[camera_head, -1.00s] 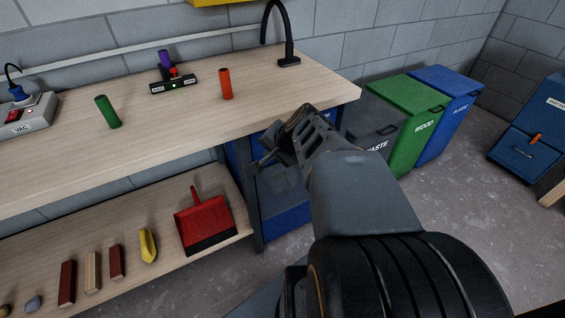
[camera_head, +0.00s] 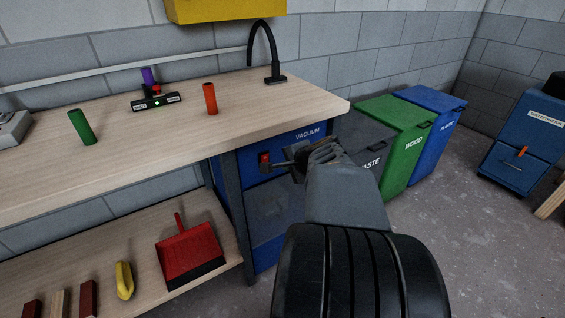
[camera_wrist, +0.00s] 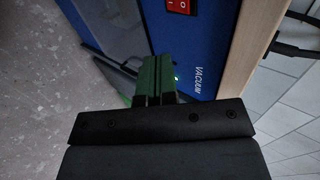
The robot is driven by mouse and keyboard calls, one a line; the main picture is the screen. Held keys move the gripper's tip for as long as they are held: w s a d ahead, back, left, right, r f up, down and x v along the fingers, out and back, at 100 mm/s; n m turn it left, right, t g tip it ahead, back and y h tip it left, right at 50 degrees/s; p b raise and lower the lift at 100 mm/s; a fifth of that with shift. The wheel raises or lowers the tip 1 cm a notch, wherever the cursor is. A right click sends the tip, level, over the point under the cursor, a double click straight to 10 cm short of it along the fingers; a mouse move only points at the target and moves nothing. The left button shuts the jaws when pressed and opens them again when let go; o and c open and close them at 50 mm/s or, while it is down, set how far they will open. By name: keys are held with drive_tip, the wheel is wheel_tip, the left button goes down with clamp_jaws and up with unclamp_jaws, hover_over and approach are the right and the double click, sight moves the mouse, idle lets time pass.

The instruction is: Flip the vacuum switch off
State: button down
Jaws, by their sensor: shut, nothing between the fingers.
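The blue vacuum (camera_head: 312,134), lettered VACUUM, stands under the bench's right end. Its red switch (camera_head: 264,158) shows just left of my gripper (camera_head: 274,165). In the wrist view the switch (camera_wrist: 183,5) is cut by the top edge, on the blue panel (camera_wrist: 205,40). Its lever position cannot be made out. A small lit green light (camera_wrist: 177,78) shows beside the lettering. My gripper's fingers (camera_wrist: 156,72) are shut and empty, pointing toward the panel. Whether the fingertips touch anything cannot be told.
The bench top (camera_head: 230,130) overhangs the vacuum, with a table leg (camera_head: 234,195) to its left. A grey bin (camera_head: 365,150), green bin (camera_head: 392,130) and blue bin (camera_head: 435,118) stand to the right. Bare floor (camera_head: 450,240) lies on the right.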

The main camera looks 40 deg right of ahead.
sight(266, 160)
drive_tip(key=shift+w+r+b+x, duration=0.3)
drive_tip(key=shift+r+x, duration=0.05)
drive_tip(key=shift+x, duration=1.6)
drive_tip(key=shift+w+r+b+x, duration=0.25)
drive_tip(key=shift+r+b+x, duration=0.1)
drive_tip(key=shift+x, duration=1.6)
drive_tip(key=shift+w+r+b+x, duration=0.3)
drive_tip(key=shift+r+x, duration=0.05)
drive_tip(key=shift+x, duration=1.55)
drive_tip(key=shift+d, duration=0.15)
